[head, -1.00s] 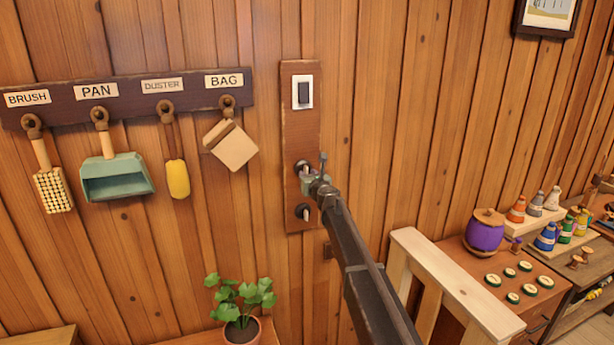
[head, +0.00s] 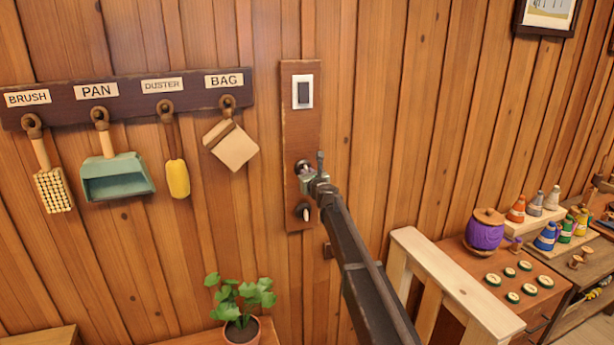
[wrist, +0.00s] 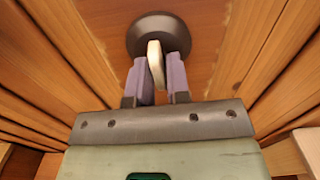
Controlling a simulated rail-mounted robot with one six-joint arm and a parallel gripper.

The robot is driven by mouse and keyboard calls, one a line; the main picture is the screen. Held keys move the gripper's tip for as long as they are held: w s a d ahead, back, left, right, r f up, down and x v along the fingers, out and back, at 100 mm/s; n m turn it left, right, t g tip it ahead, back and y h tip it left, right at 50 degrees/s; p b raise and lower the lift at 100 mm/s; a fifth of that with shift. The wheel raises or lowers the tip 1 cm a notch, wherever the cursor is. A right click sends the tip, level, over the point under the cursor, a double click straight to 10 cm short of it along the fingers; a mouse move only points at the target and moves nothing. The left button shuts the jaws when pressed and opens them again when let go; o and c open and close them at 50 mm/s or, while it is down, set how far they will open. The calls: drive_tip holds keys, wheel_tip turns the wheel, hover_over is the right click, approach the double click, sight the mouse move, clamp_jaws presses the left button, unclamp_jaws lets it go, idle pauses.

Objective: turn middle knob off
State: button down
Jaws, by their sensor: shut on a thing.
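The middle knob (head: 300,167) sits on a brown wall panel (head: 301,120), below a switch and above the bottom knob. In the wrist view it has a dark round base (wrist: 140,30) and a pale upright grip (wrist: 155,62). My gripper (wrist: 159,75) is shut on that pale grip, one purple-grey finger on each side. In the head view my gripper (head: 309,176) reaches the panel from the lower right and covers part of the knob.
A dark rocker switch (head: 303,92) is at the panel's top. The bottom knob (head: 303,212) is close under my gripper. A rack (head: 130,92) with hanging cleaning tools is to the left. A plant (head: 240,305) is below. A pale wooden rail (head: 450,275) is to the right.

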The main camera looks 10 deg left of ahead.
drive_tip(key=n, duration=0.4)
drive_tip(key=shift+d+n, duration=0.15)
drive_tip(key=shift+n, duration=0.15)
drive_tip(key=n, duration=0.4)
drive_tip(key=shift+w+d+r, duration=0.1)
drive_tip(key=shift+d+r+n+p, duration=0.1)
drive_tip(key=shift+r+n+p, duration=0.1)
drive_tip(key=shift+n, duration=1.95)
drive_tip(key=shift+r+n+p, duration=0.1)
drive_tip(key=shift+n+p, duration=0.05)
drive_tip(key=shift+n, duration=2)
drive_tip(key=c, duration=1.2)
unclamp_jaws()
